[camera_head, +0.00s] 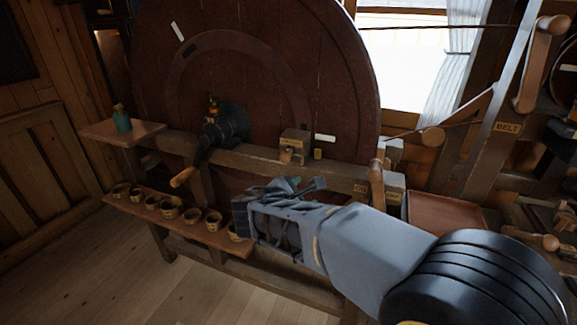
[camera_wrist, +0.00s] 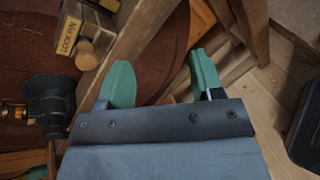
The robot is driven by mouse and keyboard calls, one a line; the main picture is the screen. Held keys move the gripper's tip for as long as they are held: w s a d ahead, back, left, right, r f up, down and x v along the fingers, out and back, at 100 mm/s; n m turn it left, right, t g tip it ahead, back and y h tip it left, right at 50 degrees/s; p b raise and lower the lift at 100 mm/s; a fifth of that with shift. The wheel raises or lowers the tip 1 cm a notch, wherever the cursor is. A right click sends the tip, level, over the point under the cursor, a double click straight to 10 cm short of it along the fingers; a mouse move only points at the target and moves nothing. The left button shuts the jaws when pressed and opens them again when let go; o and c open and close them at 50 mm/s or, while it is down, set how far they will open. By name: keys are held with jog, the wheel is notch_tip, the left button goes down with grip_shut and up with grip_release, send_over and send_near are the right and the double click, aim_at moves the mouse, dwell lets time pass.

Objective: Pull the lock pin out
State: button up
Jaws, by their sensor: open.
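I cannot tell for sure which part is the lock pin. One candidate is a round-headed wooden peg (camera_head: 286,155) on a small labelled wooden block (camera_head: 297,139) on the beam before the big wheel. The peg (camera_wrist: 90,54) and block (camera_wrist: 72,28) also show at upper left in the wrist view. Another candidate is an upright wooden peg (camera_head: 376,172) at the beam's right end, beside a small label too small to read. My gripper (camera_head: 298,184) is in front of the beam, below the block. In the wrist view its green fingers (camera_wrist: 162,76) are apart with nothing between them.
A large dark red wheel (camera_head: 235,85) stands behind the beam. A black hub with a wooden crank handle (camera_head: 183,177) juts out at left. A shelf (camera_head: 135,207) with several small cups runs below. A green bottle (camera_head: 121,119) stands on a side ledge. Open floor lies at lower left.

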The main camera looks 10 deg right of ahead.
aim_at(284, 158)
jog(key=w+a+r+n+t+b, duration=0.2)
jog(key=w+a+n+t, duration=0.4)
jog(key=a+n, duration=0.1)
jog(key=p+x, duration=0.1)
jog(key=x, duration=1.2)
jog(key=shift+s+d, duration=0.1)
jog(key=shift+s, duration=0.05)
grip_shut()
